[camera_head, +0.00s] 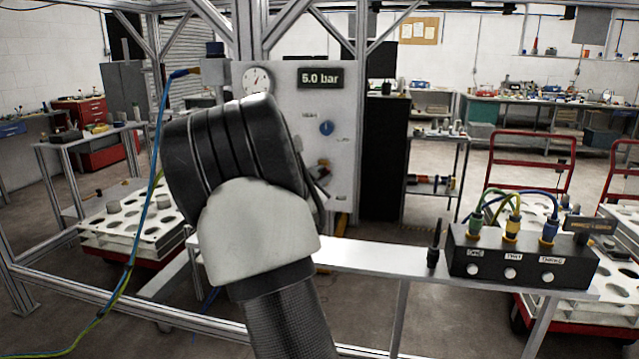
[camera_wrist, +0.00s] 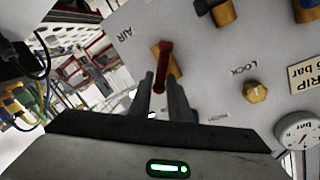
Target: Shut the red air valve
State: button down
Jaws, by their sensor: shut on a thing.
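The red air valve handle (camera_wrist: 165,62) shows in the wrist view on a pale panel (camera_wrist: 225,115) beside the label "AIR". It stands about upright in that picture, in front of a brass-coloured fitting. My gripper (camera_wrist: 162,88) has its two dark fingers on either side of the handle's near end and is shut on it. In the head view my wrist and forearm cover much of the panel (camera_head: 290,95). A small part of the red valve (camera_head: 324,164) shows past my wrist, with my gripper (camera_head: 318,185) at the panel beside it; the contact is unclear there.
The panel carries a round gauge (camera_head: 256,80), a pressure display (camera_head: 320,78) reading about 5.0 bar and a blue knob (camera_head: 326,128). A black connector box (camera_head: 520,262) with cables stands at right on the rail.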

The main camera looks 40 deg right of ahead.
jog(key=m+b, duration=0.3)
jog(key=f+m+t+y+b, duration=0.1)
jog(key=m+b, duration=0.2)
jog(key=s+m+b, duration=0.1)
jog(key=m+b, duration=0.1)
jog(key=b, duration=0.1)
jog(key=shift+d+f+m+y+b, duration=0.3)
jog(key=shift+d+m+y+b, duration=0.05)
jog(key=shift+d+m+y, duration=0.05)
jog(key=shift+t, duration=0.3)
jog(key=c, duration=1.8)
grip_release()
jog(key=shift+a, duration=0.1)
jog(key=p+v, duration=0.3)
jog(key=v, duration=1.4)
jog(key=shift+r+p, duration=0.25)
jog(key=shift+p, duration=0.1)
